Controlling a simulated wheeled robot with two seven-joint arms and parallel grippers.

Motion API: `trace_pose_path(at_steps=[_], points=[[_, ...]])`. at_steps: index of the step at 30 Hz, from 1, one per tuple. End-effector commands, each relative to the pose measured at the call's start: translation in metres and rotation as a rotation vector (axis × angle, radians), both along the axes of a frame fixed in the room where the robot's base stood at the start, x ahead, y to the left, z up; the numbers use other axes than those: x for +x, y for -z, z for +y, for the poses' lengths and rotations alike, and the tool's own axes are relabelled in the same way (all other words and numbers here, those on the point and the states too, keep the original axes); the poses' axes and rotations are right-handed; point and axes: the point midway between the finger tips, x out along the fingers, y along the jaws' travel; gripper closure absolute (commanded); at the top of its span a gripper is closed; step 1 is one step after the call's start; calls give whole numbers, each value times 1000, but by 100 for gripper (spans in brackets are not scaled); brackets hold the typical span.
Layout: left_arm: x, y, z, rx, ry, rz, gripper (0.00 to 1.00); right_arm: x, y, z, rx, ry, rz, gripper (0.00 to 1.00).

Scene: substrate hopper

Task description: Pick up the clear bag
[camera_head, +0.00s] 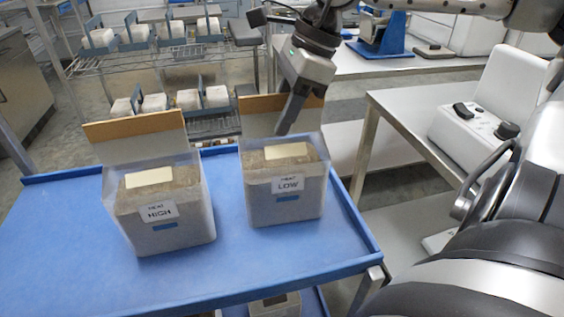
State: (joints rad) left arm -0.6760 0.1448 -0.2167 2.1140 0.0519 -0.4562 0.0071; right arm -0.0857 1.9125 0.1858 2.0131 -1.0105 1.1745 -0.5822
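Two clear bags filled with brown substrate stand upright on a blue cart top. The left bag (185,228) has a label reading "HIGH" and the right bag (262,211) has one reading "LOW". Each has a pale block on the substrate and a raised back flap with a tan top band. My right gripper (288,118) reaches down from the top, over the right bag, with its dark finger in front of that bag's raised flap. The fingers overlap in this view, so their gap and any contact with the flap are unclear. My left gripper is out of view.
The blue cart top (60,240) is clear at the left and front and has a raised rim. A wire rack (150,65) with several white bags stands behind. A metal table with a white device (480,130) is at the right.

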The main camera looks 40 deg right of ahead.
Motion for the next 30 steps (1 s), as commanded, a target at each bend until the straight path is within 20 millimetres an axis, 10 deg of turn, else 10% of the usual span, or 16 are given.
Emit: trace_pose_path(at_steps=[23, 27, 30], points=[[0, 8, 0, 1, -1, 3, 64, 1, 8, 1, 0, -1, -2, 62], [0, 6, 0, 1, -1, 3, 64, 1, 7, 1, 0, 0, -1, 96], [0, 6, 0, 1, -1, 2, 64, 1, 7, 1, 0, 0, 0, 100]])
